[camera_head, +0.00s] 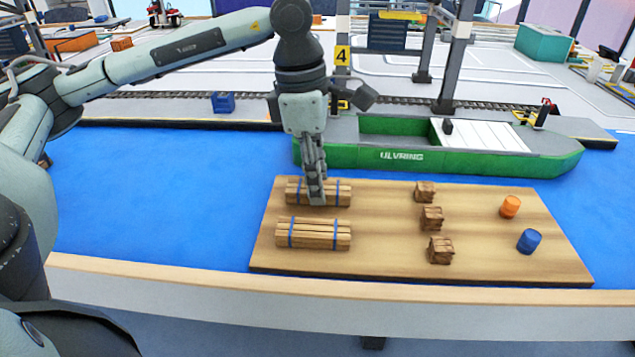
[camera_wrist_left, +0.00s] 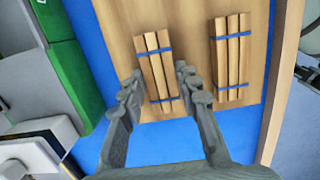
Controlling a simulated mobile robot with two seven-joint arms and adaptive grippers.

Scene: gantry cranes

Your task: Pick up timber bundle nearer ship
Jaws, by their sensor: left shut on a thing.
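The timber bundle nearer the ship (camera_head: 330,193) lies at the far left of the wooden board, tied with blue straps. It also shows in the left wrist view (camera_wrist_left: 153,55). My left gripper (camera_head: 317,198) points down onto its middle and covers part of it. In the left wrist view the fingers (camera_wrist_left: 160,85) stand on either side of this bundle, shut on it. The bundle still appears to be at board level. A second strapped bundle (camera_head: 313,234) lies nearer me, clear of the fingers. My right gripper is not in view.
The board (camera_head: 380,225) also bears several small wooden crates (camera_head: 432,217), an orange barrel (camera_head: 510,206) and a blue barrel (camera_head: 529,240). The green ship (camera_head: 460,160) lies just behind the board. Crane legs (camera_head: 455,60) stand beyond it.

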